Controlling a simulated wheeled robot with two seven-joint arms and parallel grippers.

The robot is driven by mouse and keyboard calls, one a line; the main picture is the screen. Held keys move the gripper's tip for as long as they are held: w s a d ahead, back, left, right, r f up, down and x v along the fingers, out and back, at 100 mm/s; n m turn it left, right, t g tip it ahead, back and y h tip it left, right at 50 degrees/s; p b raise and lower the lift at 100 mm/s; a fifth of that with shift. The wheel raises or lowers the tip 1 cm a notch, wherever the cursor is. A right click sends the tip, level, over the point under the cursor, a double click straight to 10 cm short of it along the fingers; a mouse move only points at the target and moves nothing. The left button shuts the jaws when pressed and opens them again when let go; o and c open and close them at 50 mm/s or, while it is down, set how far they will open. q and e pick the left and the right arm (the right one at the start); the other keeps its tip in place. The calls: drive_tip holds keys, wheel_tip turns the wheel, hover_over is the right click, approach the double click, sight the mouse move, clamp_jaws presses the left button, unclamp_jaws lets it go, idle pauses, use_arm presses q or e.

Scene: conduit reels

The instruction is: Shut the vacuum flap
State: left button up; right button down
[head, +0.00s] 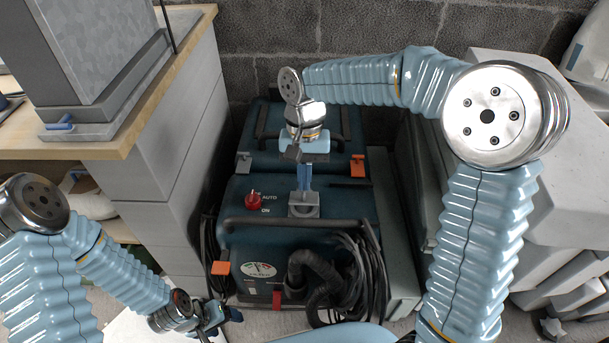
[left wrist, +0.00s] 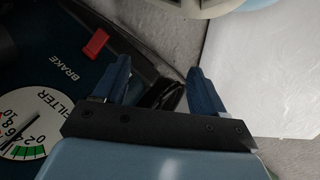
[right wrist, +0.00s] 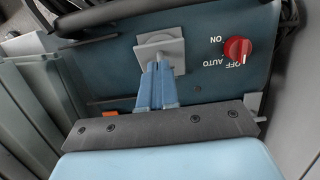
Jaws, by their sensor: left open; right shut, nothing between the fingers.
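My left gripper (head: 222,314) is open and empty, low at the vacuum's front left.
A black hose (head: 322,285) and coiled cable hang on the vacuum's front. A black handle bar (head: 290,225) crosses its front edge. A wooden-topped bench (head: 150,148) stands left, and grey cases (head: 545,165) stand right. A red brake tab (left wrist: 96,43) is near my left gripper.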

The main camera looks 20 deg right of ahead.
sight(304, 204)
drive_tip(key=shift+s+a+f+t+b, duration=0.1)
drive_tip(key=shift+s+f+t+b, duration=0.25)
drive_tip(key=shift+t+b, duration=0.25)
drive_tip(key=s+t+b, duration=0.1)
drive_tip(key=b, duration=0.1)
drive_tip(key=f+t+h+b, duration=0.1)
drive_tip(key=b, duration=0.1)
drive_tip(key=shift+s+a+f, duration=0.15)
drive_tip(key=shift+s+a, duration=0.15)
drive_tip(key=shift+s, duration=0.05)
drive_tip(key=shift+s+t+b, duration=0.15)
drive_tip(key=shift+t+b, duration=0.25)
drive_tip(key=shift+b, duration=0.1)
drive_tip(key=shift+s+a+f+b, duration=0.15)
drive_tip(key=shift+s+f+b, duration=0.05)
drive_tip(key=shift+s+b, duration=0.15)
drive_tip(key=shift+f, duration=0.1)
